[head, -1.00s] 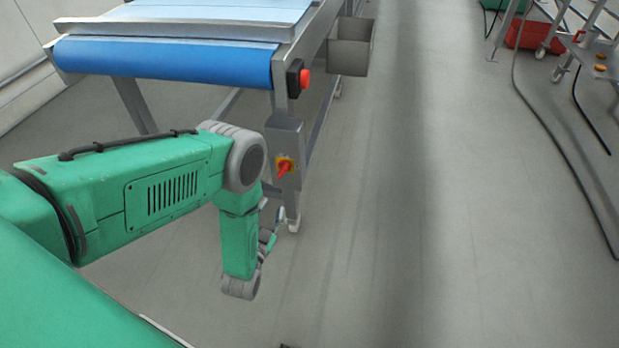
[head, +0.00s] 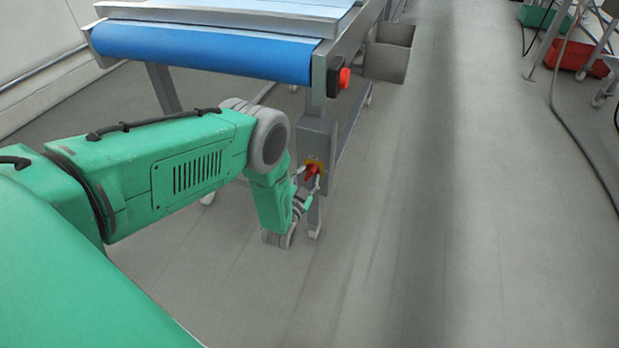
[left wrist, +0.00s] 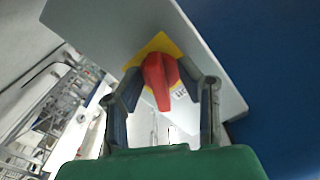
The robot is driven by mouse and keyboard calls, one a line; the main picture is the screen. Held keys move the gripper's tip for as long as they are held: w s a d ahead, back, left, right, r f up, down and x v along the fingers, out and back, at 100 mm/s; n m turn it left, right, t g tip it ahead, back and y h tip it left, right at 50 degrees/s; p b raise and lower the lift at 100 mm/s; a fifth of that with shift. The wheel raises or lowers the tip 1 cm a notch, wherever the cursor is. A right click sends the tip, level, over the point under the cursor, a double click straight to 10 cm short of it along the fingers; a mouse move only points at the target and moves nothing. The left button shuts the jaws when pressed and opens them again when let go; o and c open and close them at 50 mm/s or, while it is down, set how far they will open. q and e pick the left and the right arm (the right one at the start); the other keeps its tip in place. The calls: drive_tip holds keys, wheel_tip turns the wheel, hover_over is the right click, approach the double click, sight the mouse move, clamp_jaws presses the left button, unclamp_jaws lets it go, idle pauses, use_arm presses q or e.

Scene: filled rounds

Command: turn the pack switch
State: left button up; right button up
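The pack switch is a red handle (head: 312,170) on a yellow plate, fixed to a grey box (head: 317,139) on the conveyor's leg. In the left wrist view the red handle (left wrist: 160,78) stands between my fingers, in front of the yellow plate (left wrist: 155,48). My left gripper (head: 304,177) is at the switch in the head view. In the left wrist view my left gripper (left wrist: 160,75) is open, with one finger on each side of the handle. A small gap shows on the left; I cannot tell whether the right finger touches. My right gripper is not in view.
The conveyor with a blue belt (head: 205,52) stands above and behind the switch. A red push button (head: 344,78) sits above the grey box. A grey bin (head: 388,60) hangs on the conveyor's side. The floor to the right is clear up to a cable (head: 562,120) and a red crate (head: 578,57).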

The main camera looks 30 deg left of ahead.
use_arm(q)
drive_tip(key=shift+a+f, duration=0.1)
drive_tip(key=shift+a, duration=0.2)
drive_tip(key=shift+d, duration=0.15)
drive_tip(key=c, duration=0.5)
drive_tip(key=shift+d, duration=0.3)
clamp_jaws()
drive_tip(key=shift+d+r, duration=0.25)
drive_tip(key=shift+d, duration=0.05)
drive_tip(key=shift+a, duration=0.3)
drive_tip(key=shift+d+n, duration=0.2)
drive_tip(key=shift+n, duration=2.6)
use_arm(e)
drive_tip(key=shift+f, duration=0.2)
use_arm(q)
drive_tip(key=shift+w+n, duration=0.1)
drive_tip(key=shift+n, duration=0.2)
